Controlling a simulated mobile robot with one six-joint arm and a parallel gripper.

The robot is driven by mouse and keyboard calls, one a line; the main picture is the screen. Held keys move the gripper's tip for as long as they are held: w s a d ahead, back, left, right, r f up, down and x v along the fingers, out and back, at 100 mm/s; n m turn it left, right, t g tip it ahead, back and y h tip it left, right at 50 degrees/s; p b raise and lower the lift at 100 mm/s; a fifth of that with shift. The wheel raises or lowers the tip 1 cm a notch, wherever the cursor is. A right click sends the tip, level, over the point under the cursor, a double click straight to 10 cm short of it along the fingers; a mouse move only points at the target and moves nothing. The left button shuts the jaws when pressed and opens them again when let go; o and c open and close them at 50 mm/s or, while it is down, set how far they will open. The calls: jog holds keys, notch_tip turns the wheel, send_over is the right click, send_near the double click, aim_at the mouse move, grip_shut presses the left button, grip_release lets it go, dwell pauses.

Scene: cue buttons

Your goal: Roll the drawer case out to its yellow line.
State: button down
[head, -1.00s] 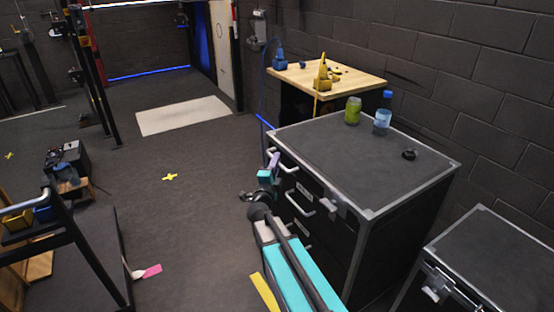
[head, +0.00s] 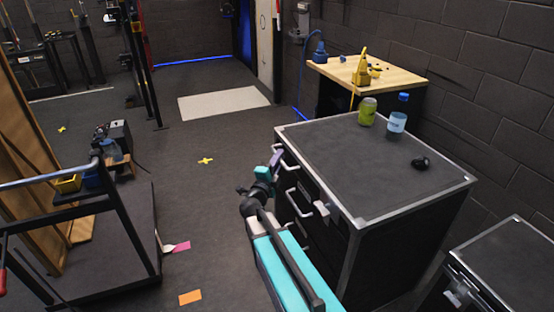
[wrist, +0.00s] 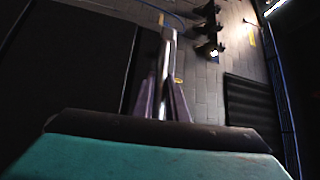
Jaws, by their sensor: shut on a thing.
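The drawer case (head: 405,185) is a black, metal-edged box with several drawers and silver handles on its left face. My gripper (head: 277,160) is at the far end of that face, by its upper handle. In the wrist view, the purple fingers (wrist: 164,105) are closed on a silver bar (wrist: 167,52), a handle of the case. The yellow line does not show now; my teal arm covers part of the floor beside the case.
A green jar (head: 367,111), a blue-capped bottle (head: 397,117) and a small black object (head: 421,163) stand on the case. A wooden-topped table (head: 375,78) is behind, another black case (head: 510,265) at right.

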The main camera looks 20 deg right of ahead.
jog(key=shift+w+d+r, duration=0.1)
jog(key=shift+r, duration=0.05)
jog(key=c, duration=2.2)
grip_release()
jog(key=o, duration=0.4)
jog(key=shift+w, duration=0.1)
jog(key=shift+o, duration=0.2)
jog(key=p+v, duration=0.2)
jog(key=v, duration=1.1)
jog(key=shift+s+a, duration=0.2)
jog(key=shift+s, duration=0.15)
